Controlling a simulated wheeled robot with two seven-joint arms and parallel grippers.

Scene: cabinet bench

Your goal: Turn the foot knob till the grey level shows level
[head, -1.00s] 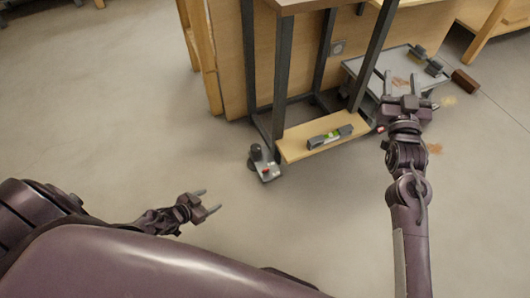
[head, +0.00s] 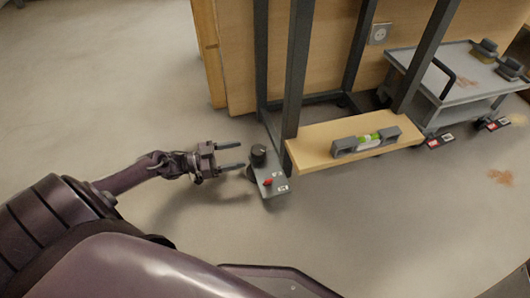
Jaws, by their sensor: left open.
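The foot knob (head: 258,154) is a dark round knob on a small grey foot plate (head: 273,185) at the near left leg of the dark metal frame. The plate also carries a red part (head: 267,183). The grey level (head: 366,142), with a yellow-green vial, lies on the wooden shelf (head: 312,153) low in the frame. The bubble is too small to read. My left gripper (head: 231,158) is open and empty, its two fingers pointing right at the foot knob, just left of it and seemingly apart from it. My right gripper is out of view.
A grey cart (head: 452,92) with dark items on top stands at the right, with red-and-black pieces on the floor by it. A wooden panel (head: 330,45) with a socket (head: 379,34) stands behind the frame. The floor at the left is clear.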

